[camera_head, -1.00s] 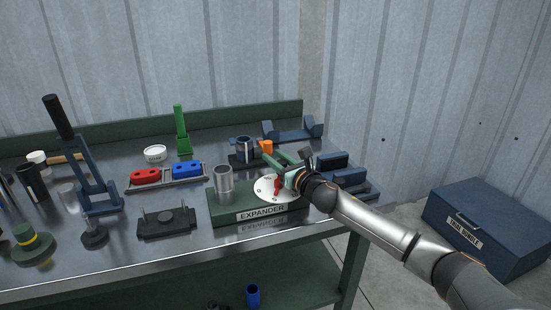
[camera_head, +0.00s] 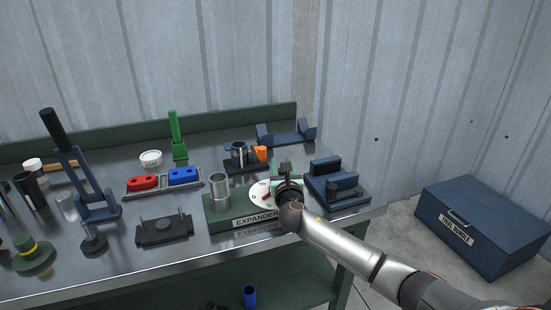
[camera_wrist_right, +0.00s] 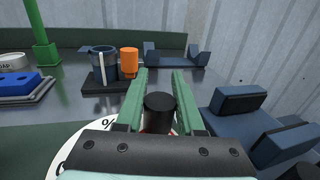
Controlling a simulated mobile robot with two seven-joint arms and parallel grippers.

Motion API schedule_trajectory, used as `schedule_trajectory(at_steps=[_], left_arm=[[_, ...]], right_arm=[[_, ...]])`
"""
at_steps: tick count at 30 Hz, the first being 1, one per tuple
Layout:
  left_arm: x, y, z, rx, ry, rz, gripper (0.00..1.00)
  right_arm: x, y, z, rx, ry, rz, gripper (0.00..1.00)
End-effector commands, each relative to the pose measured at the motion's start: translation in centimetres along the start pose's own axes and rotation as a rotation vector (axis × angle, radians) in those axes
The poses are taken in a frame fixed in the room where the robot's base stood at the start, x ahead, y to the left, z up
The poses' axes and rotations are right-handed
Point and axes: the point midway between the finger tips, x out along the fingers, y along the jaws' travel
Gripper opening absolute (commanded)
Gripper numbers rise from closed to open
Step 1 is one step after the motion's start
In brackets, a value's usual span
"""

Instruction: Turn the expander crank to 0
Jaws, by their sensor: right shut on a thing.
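The expander is a dark green block (camera_head: 213,219) with an EXPANDER label on its front, near the table's front right. A grey metal cylinder (camera_head: 220,188) stands on its left part. A white dial (camera_head: 257,194) with a red crank piece (camera_head: 266,197) lies on its right part, partly covered by my right gripper (camera_head: 284,170). In the right wrist view, the green fingers of the right gripper (camera_wrist_right: 160,84) are around the crank's black knob (camera_wrist_right: 159,108). The dial's white edge (camera_wrist_right: 62,155) shows there too; its reading is hidden. My left gripper is not in view.
Blue blocks (camera_head: 338,187) stand close right of the gripper. A dark holder with a cup (camera_head: 239,153) and an orange piece (camera_head: 260,154) are behind the expander. A black fixture plate (camera_head: 163,230) lies to the left.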

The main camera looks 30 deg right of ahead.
Motion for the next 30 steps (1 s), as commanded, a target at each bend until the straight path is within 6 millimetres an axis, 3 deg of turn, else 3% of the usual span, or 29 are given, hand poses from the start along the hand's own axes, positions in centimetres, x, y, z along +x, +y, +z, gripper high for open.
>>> schedule_trajectory(at_steps=[15,30], left_arm=[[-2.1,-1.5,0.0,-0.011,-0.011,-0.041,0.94],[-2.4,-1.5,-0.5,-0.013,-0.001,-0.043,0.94]], right_arm=[[-1.7,-2.0,0.1,0.001,0.002,-0.419,0.00],[-2.5,-2.7,0.0,0.001,0.000,-0.559,0.00]])
